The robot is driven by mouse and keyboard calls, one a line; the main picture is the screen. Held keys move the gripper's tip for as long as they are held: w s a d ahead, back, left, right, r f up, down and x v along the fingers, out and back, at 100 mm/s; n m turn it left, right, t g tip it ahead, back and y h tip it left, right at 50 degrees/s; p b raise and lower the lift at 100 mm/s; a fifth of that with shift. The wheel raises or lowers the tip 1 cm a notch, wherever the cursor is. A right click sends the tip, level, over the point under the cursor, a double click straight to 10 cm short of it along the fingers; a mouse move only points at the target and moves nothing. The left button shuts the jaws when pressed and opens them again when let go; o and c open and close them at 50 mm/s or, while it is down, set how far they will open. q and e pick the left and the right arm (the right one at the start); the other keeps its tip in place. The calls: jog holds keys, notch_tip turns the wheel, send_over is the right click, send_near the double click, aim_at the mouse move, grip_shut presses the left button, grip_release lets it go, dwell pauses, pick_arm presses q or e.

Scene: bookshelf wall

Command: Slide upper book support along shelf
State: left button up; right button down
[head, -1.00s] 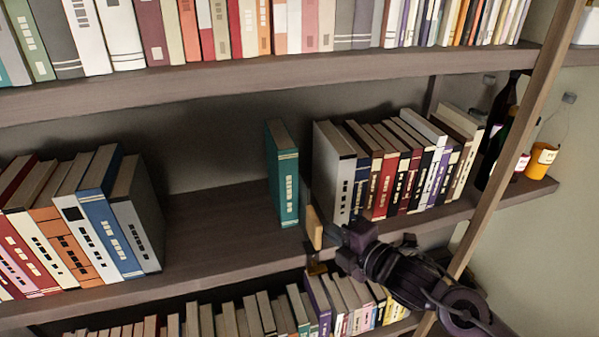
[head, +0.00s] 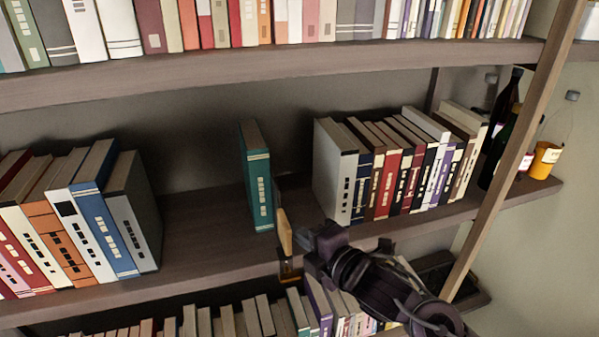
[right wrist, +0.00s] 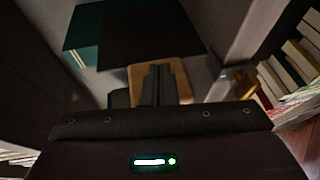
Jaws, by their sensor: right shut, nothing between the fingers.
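The upper book support shows as an upright wooden block (head: 285,231) at the front edge of the middle shelf, with a brass-coloured part (head: 289,268) below it. The wooden block also shows in the right wrist view (right wrist: 180,75), with a dark plate (right wrist: 150,38) beyond it. A teal book (head: 260,185) stands upright just left of the support. My right gripper (head: 306,240) is shut and empty, at the right side of the wooden block. Its fingers (right wrist: 158,85) overlap the block in the wrist view, seemingly against it. My left gripper is out of view.
On the middle shelf (head: 190,245), a row of books (head: 330,180) stands to the right and leaning books (head: 140,225) stand to the left. Bare shelf lies between the teal book and the left books.

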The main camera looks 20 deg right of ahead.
jog(key=shift+a, duration=0.3)
jog(key=a+b, duration=0.5)
jog(key=a, duration=0.1)
jog(key=shift+a, duration=0.4)
dwell(0.5)
jog(key=a+b, duration=0.7)
jog(key=shift+b, duration=0.3)
dwell(0.7)
